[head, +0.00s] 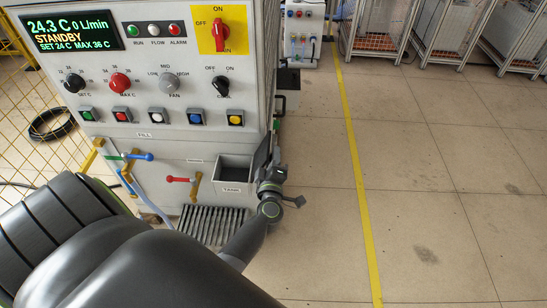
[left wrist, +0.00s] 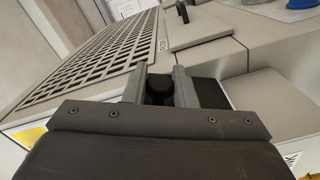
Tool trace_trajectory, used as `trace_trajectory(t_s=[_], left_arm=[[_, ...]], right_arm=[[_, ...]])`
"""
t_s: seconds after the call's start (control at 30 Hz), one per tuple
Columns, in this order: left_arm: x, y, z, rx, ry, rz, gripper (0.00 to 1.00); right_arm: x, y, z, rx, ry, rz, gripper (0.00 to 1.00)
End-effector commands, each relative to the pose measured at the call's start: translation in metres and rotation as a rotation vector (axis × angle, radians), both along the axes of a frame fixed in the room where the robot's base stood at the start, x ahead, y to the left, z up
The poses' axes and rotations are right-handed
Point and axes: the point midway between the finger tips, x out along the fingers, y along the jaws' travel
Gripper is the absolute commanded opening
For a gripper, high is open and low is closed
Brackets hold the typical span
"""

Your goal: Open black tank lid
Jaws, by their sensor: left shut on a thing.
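The grey tank (head: 236,174), a small box marked TANK, juts from the lower right of the machine's front, and its hollow inside shows from above. The black lid (head: 262,154) stands steeply tilted at the tank's right side. My left gripper (head: 268,186) is at the lid's outer side. In the left wrist view my left gripper (left wrist: 159,87) is shut on the lid's black knob (left wrist: 158,88), which sits between the fingers. Part of the black lid (left wrist: 211,93) shows right of the fingers; the gripper hides the rest. My right gripper is not in view.
A red-handled valve (head: 183,180) and a blue-handled valve (head: 138,156) project left of the tank. A slatted drain grate (head: 212,224) lies below. The wrist view shows a slotted vent (left wrist: 95,65) on the machine. Floor right of the machine is clear.

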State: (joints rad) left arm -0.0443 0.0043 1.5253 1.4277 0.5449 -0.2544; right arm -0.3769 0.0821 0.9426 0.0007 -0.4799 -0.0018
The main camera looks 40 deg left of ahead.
Motion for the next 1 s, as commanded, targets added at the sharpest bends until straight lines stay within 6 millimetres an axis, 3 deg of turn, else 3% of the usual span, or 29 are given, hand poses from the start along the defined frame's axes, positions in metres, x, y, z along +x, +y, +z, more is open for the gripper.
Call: trace_trajectory(t_s=[0.4, 0.73, 0.77, 0.87, 1.0], left_arm=[[-0.009, 0.015, 0.014, -0.196, -0.119, 0.0, 0.0], [-0.009, 0.015, 0.014, -0.205, -0.125, 0.0, 0.0], [-0.009, 0.015, 0.014, -0.205, -0.125, 0.0, 0.28], [-0.009, 0.015, 0.014, -0.205, -0.125, 0.0, 0.41], [-0.009, 0.015, 0.014, -0.205, -0.125, 0.0, 0.43]], right_arm=[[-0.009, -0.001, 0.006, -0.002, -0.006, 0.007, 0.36], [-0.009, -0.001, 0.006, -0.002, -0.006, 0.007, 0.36], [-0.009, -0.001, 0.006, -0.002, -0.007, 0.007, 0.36], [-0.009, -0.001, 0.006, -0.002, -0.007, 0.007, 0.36], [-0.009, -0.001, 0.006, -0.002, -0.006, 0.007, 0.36]])
